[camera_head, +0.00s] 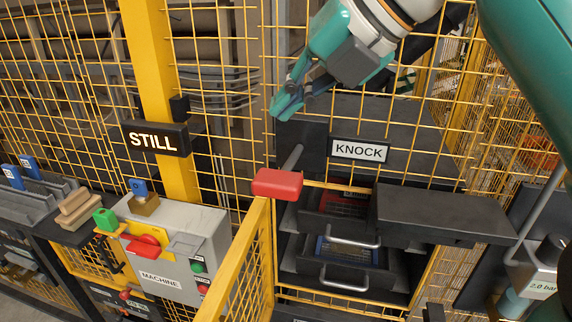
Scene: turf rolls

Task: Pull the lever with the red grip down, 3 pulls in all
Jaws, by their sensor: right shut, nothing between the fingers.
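The lever's red grip (278,184) is at the middle of the head view, on the end of a short grey rod (293,158). The rod comes out of a dark box left of the sign reading KNOCK (359,150). The rod slants down toward the grip. My right gripper (280,108) comes in from the top and is shut and empty. In the picture its fingertips are above the red grip, apart from it. My left gripper is not in view.
A black sign reading STILL (155,139) hangs on a yellow post. A grey MACHINE box (190,235) with a red switch stands lower left. Dark drawers (335,262) sit below the lever, and a dark shelf (440,212) juts out right. Yellow mesh fencing (215,60) surrounds this.

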